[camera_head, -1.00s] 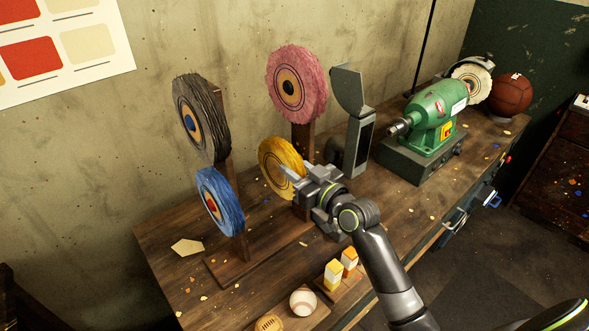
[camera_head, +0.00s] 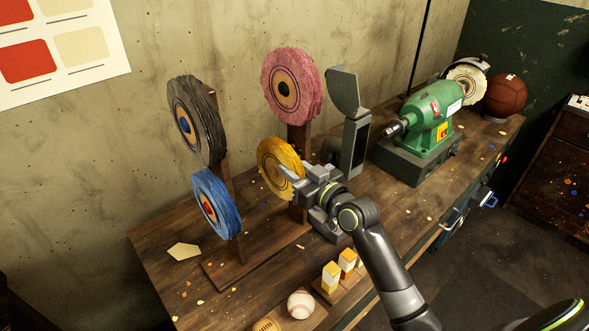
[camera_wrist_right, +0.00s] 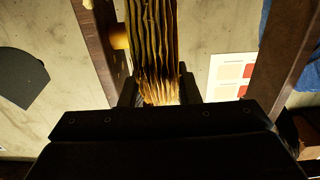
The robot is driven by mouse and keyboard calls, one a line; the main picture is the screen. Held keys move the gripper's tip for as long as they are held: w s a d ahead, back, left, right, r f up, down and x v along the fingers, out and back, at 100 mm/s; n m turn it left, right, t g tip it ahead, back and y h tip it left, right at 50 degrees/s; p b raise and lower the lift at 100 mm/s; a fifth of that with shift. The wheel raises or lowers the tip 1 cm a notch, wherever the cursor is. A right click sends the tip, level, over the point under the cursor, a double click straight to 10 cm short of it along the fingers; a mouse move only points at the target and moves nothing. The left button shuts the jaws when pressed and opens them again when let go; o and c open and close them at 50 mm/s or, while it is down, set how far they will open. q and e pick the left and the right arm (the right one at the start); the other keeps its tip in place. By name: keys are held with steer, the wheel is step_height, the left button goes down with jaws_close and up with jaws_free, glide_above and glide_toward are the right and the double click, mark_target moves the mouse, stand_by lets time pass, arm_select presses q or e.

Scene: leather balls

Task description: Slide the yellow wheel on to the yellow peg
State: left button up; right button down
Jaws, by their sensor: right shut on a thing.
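The yellow wheel (camera_head: 272,160) stands upright at the lower part of the right wooden post (camera_head: 299,143). My right gripper (camera_head: 290,177) is shut on its rim from the right. In the right wrist view the wheel (camera_wrist_right: 151,40) is edge-on between the two fingers. There the yellow peg (camera_wrist_right: 119,36) sticks out from the post (camera_wrist_right: 93,42) and meets the wheel's left face. I cannot tell how far the peg is in the wheel's hole; the head view hides the peg. My left gripper is not in view.
A pink wheel (camera_head: 305,80) hangs above on the same post. A black wheel (camera_head: 207,110) and a blue wheel (camera_head: 226,205) hang on the left post. A grey stand (camera_head: 354,145) and a green machine (camera_head: 425,115) are to the right. A baseball (camera_head: 301,304) lies in front.

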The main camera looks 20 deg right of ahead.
steer(key=shift+w+d+b, duration=0.25)
steer(key=shift+d+b, duration=0.05)
steer(key=shift+d, duration=0.35)
steer(key=shift+w+d+b, duration=0.2)
steer(key=shift+d+b, duration=0.1)
steer(key=shift+d, duration=0.3)
stand_by(0.8)
steer(key=shift+w+d+r, duration=0.15)
steer(key=shift+r, duration=0.35)
steer(key=c, duration=1.2)
jaws_free()
steer(key=shift+o, duration=0.3)
steer(key=shift+s+d+f+b, duration=0.15)
steer(key=shift+s+f+b, duration=0.25)
steer(key=shift+f, duration=0.05)
steer(key=shift+o, duration=0.6)
steer(key=d+v, duration=0.1)
steer(key=v, duration=0.6)
steer(key=shift+b, duration=0.3)
steer(key=a+v, duration=0.1)
steer(key=v, duration=0.8)
steer(key=shift+s+r+p, duration=0.15)
steer(key=shift+s+p, duration=0.2)
steer(key=shift+s, duration=0.05)
